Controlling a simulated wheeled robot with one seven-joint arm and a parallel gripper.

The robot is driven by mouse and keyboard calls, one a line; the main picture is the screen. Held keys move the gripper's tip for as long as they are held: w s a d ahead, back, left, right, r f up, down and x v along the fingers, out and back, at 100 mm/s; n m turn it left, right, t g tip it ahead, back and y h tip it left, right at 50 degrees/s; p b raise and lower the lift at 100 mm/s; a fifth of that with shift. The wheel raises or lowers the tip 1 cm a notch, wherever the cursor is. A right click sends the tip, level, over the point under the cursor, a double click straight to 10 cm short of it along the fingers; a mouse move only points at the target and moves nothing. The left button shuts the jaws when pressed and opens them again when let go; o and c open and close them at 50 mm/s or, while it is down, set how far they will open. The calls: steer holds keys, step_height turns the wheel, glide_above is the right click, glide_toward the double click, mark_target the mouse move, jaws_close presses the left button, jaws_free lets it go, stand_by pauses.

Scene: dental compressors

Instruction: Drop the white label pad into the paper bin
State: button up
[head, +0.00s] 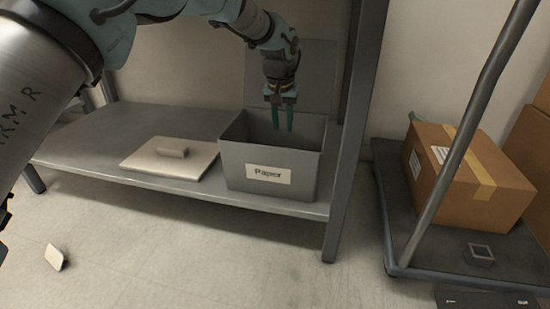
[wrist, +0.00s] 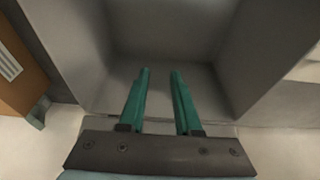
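The grey paper bin (head: 230,160), with a "Paper" label on its front, stands on the low shelf with its top open. My gripper (head: 283,128) points down over the bin, with its green fingertips at about rim height. In the wrist view the two fingers (wrist: 160,75) are apart with nothing between them. The bin's interior (wrist: 165,35) shows bare grey walls and floor there, with no pad seen in the visible part. A small off-white flat piece (head: 54,257), which looks like the white label pad, lies on the floor at the lower left.
A beige flat panel with a handle (head: 190,165) lies on the shelf (head: 85,150) left of the bin. A grey shelf post (head: 345,150) stands right of the bin. Farther right, a cart (head: 420,250) carries a cardboard box (head: 455,185). The floor in front is mostly clear.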

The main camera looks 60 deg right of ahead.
steer(key=p+v, duration=0.3)
steer(key=v, duration=0.3)
steer(key=s+a+p, duration=0.3)
steer(key=a+p, duration=0.1)
steer(key=a, duration=0.7)
steer(key=shift+s+f, duration=0.4)
steer(key=shift+f, duration=0.1)
steer(key=shift+w+a, duration=0.1)
steer(key=shift+a, duration=0.05)
